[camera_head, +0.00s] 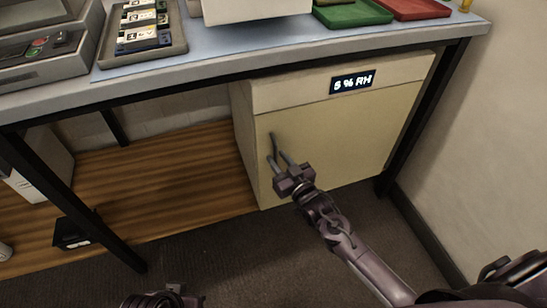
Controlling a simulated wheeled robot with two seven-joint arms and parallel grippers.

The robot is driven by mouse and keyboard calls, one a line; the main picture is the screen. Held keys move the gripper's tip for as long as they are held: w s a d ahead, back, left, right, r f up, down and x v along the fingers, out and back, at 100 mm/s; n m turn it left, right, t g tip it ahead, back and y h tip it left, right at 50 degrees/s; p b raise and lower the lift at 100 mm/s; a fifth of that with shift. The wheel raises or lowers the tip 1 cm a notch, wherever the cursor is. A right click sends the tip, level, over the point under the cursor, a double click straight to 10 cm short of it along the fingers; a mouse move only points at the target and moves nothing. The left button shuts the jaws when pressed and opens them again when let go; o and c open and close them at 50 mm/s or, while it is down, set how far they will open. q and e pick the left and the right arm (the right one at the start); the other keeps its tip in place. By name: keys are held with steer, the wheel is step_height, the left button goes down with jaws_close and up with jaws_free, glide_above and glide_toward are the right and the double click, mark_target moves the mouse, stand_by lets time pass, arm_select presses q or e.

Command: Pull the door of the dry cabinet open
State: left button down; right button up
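The dry cabinet (330,133) is a cream box under the bench, with a display reading "5 % RH" (352,82) on its upper front. Its door looks shut. A dark upright handle (273,142) is near the door's left edge. My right gripper (279,160) is in front of the door at the handle's lower end. Its two fingers are apart, and the handle's lower part is hidden by or between them. I cannot tell whether they touch it. A dark part of my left arm or gripper (168,298) shows at the bottom edge; its fingers are not visible.
The bench top (240,40) holds a tray of labelled packs (150,45), a green tray (352,13) and a red tray (415,8). Black bench legs (75,205) stand left and right (425,115). A wall closes the right side. The carpet before the cabinet looks clear.

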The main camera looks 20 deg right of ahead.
steer(key=shift+x, duration=1.15)
jaws_close()
